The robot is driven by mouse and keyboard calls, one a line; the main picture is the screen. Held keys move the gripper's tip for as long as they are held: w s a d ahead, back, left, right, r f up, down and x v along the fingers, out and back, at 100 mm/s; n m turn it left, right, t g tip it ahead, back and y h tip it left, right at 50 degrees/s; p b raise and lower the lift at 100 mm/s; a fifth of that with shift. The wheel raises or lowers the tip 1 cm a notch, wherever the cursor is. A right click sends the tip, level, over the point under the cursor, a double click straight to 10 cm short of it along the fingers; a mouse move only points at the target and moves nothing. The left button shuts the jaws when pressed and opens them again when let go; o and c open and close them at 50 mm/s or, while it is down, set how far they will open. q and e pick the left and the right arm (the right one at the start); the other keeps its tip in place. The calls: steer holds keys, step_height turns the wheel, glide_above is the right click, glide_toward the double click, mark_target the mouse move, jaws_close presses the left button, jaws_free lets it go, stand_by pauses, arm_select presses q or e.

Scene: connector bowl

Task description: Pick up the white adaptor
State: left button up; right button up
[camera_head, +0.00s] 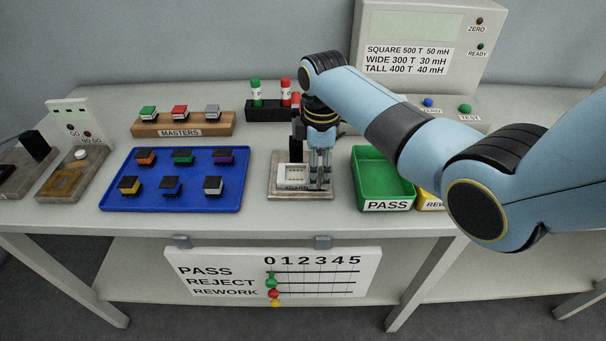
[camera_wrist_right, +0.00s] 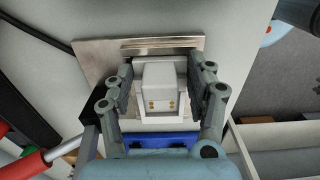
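The white adaptor (camera_wrist_right: 162,88), a blocky piece with small gold contacts, lies between the fingers of my right gripper (camera_wrist_right: 162,92) in the right wrist view. The fingers flank it closely on both sides; whether they press on it is unclear. In the head view my right gripper (camera_head: 319,184) points down over a small metal-edged plate with a label (camera_head: 288,192). A white part (camera_head: 293,172) shows on that plate beside the fingers. A blue piece (camera_wrist_right: 163,141) shows below the adaptor in the wrist view. My left gripper is not in view.
A blue tray (camera_head: 170,203) with several coloured connectors lies left of the plate. The MASTERS block (camera_head: 219,125) and a black marker holder (camera_head: 265,111) stand behind. The green PASS bin (camera_head: 382,180) is close on the right. A tester (camera_head: 418,35) stands at the back.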

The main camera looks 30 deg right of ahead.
steer(key=c, duration=0.7)
steer(key=shift+c, duration=0.2)
steer(key=shift+r, duration=0.15)
